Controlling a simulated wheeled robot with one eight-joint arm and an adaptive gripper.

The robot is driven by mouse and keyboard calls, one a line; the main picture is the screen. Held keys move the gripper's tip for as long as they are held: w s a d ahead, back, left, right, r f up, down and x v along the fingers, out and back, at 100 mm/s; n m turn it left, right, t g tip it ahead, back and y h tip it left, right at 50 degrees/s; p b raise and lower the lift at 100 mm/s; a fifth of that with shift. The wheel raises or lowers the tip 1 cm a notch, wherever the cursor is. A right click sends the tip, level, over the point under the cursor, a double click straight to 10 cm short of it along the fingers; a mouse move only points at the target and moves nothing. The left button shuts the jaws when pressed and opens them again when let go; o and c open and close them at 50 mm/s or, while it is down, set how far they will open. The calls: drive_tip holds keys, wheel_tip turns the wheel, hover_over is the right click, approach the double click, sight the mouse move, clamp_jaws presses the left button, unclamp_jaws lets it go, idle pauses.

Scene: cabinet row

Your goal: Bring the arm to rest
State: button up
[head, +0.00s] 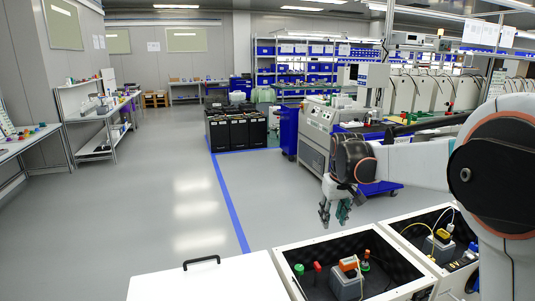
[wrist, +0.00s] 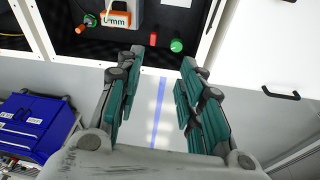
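My gripper (head: 334,219) hangs at the end of my arm, fingers down, just behind the back rim of an open white cabinet (head: 330,237). In the wrist view my gripper (wrist: 160,62) has its two teal-padded fingers well apart. Nothing shows between them except the floor and part of the cabinet edge beyond. The arm reaches in from the right of the head view and holds nothing.
Another open cabinet stands right.

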drive_tip(key=s+r+t, duration=0.1)
drive_tip(key=s+r, duration=0.5)
drive_tip(key=s, duration=0.4)
drive_tip(key=s+f+m+t, duration=0.1)
drive_tip(key=s+f+t, duration=0.1)
drive_tip(key=s, duration=1)
drive_tip(key=s+f+m+t, duration=0.1)
drive_tip(key=s+f, duration=0.1)
drive_tip(key=s, duration=1.1)
drive_tip(key=shift+f+t, duration=0.3)
drive_tip(key=shift+t, duration=0.1)
